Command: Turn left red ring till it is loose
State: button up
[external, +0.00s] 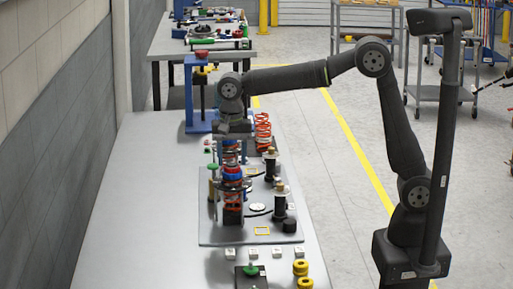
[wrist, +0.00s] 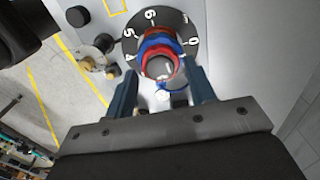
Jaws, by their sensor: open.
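A red ring (wrist: 162,66) shows in the wrist view, with a blue ring (wrist: 161,46) and more red beside it, over a dark numbered dial (wrist: 185,27). My gripper (wrist: 160,76) is open, its two blue fingers on either side of the red ring's near end. I cannot tell whether they touch it. In the external view my gripper (external: 231,147) points down over the rear of the fixture plate (external: 215,235). A red and blue ring stack (external: 232,173) tops the nearer orange spring there. The gripper hides part of the rear assembly, so which ring is the left one is unclear.
Dark posts with pale tops (external: 279,195) stand right of the springs. A free orange spring (external: 263,130) and a blue press frame (external: 190,95) stand behind. Yellow rings (external: 301,272) and small white blocks lie in front. The bench's left side (external: 140,200) is clear.

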jog(key=shift+f, duration=0.7)
jog(key=m, duration=1.8)
dwell(0.4)
